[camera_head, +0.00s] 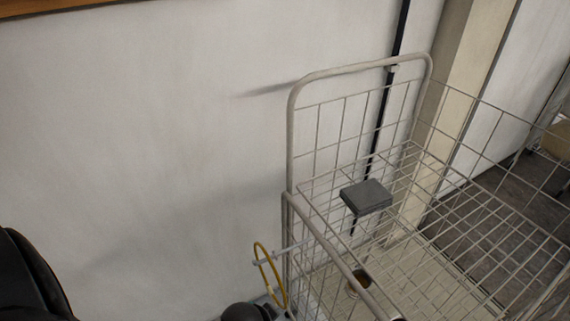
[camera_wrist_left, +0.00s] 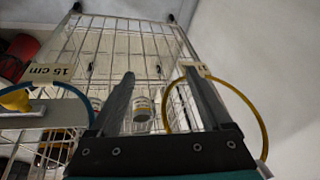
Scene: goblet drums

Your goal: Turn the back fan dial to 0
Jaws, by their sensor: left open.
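I cannot make out a fan dial or its markings in either view. My left gripper (camera_wrist_left: 160,76) shows in the left wrist view with its two dark fingers apart and nothing held between them. It points toward a wire cart (camera_wrist_left: 108,22); behind the fingers, a small can (camera_wrist_left: 142,107) with a white and yellow label shows between them. The cart also stands against the wall in the head view (camera_head: 291,130). My right gripper is in neither view.
A yellow ring (camera_head: 265,275) is by the cart's near left corner, also in the wrist view (camera_wrist_left: 262,120). A blue ring (camera_wrist_left: 84,98) with a "15 cm" label is at left there. A dark grey box (camera_head: 366,195) shows at the cart.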

